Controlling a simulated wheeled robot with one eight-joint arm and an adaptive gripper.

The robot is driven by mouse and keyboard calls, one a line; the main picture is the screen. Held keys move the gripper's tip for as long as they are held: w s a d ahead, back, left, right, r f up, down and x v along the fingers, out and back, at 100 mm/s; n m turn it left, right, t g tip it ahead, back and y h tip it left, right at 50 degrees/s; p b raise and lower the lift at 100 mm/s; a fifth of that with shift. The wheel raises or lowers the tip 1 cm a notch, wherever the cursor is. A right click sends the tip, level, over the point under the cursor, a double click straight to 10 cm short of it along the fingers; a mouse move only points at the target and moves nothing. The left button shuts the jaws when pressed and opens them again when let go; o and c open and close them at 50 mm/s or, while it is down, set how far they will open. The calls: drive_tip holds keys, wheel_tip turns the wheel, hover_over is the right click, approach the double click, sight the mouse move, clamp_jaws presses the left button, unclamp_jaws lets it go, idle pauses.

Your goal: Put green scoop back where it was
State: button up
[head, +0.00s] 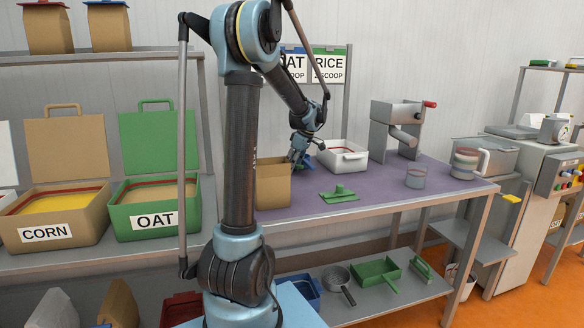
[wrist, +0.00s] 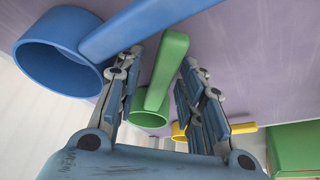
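The green scoop (wrist: 159,85) shows in the wrist view, its handle between the two fingers of my gripper (wrist: 160,78) and its round cup lower down. My gripper is open, with space visible between the finger and the handle on the right side; contact on the left side is unclear. In the head view my gripper (head: 299,150) is over the purple table, behind a tan box, and I cannot make out the green scoop there. In the back, an oat scoop sign (head: 293,64) and a rice scoop sign (head: 328,65) hang on a frame.
In the wrist view a blue scoop (wrist: 58,68) is close on the left and a yellow scoop (wrist: 180,131) on the right. A tan box (head: 273,186), a white bin (head: 342,160), a flat green tool (head: 340,194) and a grinder (head: 393,130) stand on the purple table (head: 380,190).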

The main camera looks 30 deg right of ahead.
drive_tip(key=v, duration=1.2)
drive_tip(key=shift+s+r, duration=0.1)
